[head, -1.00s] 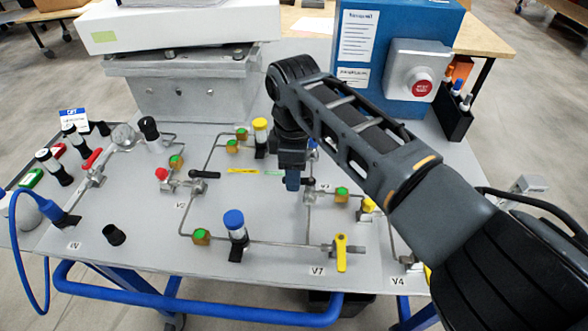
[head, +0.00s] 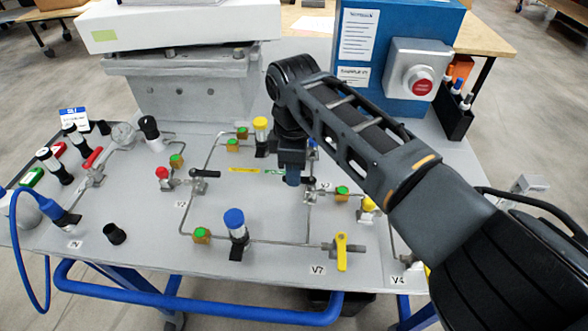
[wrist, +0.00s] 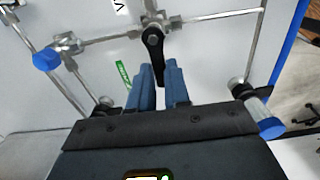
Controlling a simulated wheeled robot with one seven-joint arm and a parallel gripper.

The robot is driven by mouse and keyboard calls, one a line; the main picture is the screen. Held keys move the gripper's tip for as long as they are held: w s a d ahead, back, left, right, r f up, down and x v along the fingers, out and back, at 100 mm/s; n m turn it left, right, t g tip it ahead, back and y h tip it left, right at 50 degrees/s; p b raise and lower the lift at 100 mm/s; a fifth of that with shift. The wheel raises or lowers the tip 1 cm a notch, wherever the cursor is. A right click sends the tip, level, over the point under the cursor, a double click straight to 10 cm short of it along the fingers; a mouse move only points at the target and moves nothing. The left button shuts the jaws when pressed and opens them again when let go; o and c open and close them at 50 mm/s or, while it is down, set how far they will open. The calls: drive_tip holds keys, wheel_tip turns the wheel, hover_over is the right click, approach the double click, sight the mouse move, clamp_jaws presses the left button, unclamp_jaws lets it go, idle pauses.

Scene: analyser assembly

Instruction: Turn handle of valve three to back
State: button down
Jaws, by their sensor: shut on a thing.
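My gripper (head: 292,178) points down over the grey panel, just left of the valve body (head: 312,196) beside a partly hidden label that seems to read V3. In the wrist view my gripper (wrist: 161,90) has its two blue fingers on either side of the tip of a black lever handle (wrist: 154,48), shut on it. The handle runs from the valve's pivot towards my gripper. In the head view my fingers and wrist hide most of this handle.
A valve with a black handle (head: 205,173) is further left. A yellow handle (head: 341,252) stands at V7 near the front edge. A blue-capped cylinder (head: 235,228) and a yellow-capped one (head: 261,132) rise from the panel. A blue box with a red button (head: 422,86) is behind.

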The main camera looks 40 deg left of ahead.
drive_tip(key=shift+m, duration=0.3)
drive_tip(key=m, duration=0.2)
drive_tip(key=w+m, duration=0.1)
drive_tip(key=shift+a+m, duration=0.3)
drive_tip(key=m, duration=0.1)
drive_tip(key=w+m, duration=0.1)
drive_tip(key=m, duration=0.2)
drive_tip(key=shift+w+m, duration=0.3)
drive_tip(key=m, duration=0.1)
drive_tip(key=w+m, duration=0.1)
drive_tip(key=m, duration=0.2)
drive_tip(key=shift+w+d, duration=0.15)
drive_tip(key=shift+d, duration=0.2)
drive_tip(key=shift+w+d+m+p, duration=0.15)
drive_tip(key=shift+w+m+p, duration=0.05)
drive_tip(key=shift+m, duration=0.65)
drive_tip(key=shift+w+d+m+p, duration=0.15)
drive_tip(key=shift+d+m+p, duration=0.05)
drive_tip(key=shift+m, duration=0.6)
drive_tip(key=shift+w+d+m+p, duration=0.15)
drive_tip(key=shift+w+m+p, duration=0.05)
drive_tip(key=shift+m, duration=0.65)
drive_tip(key=shift+d, duration=0.1)
drive_tip(key=c, duration=1.1)
unclamp_jaws()
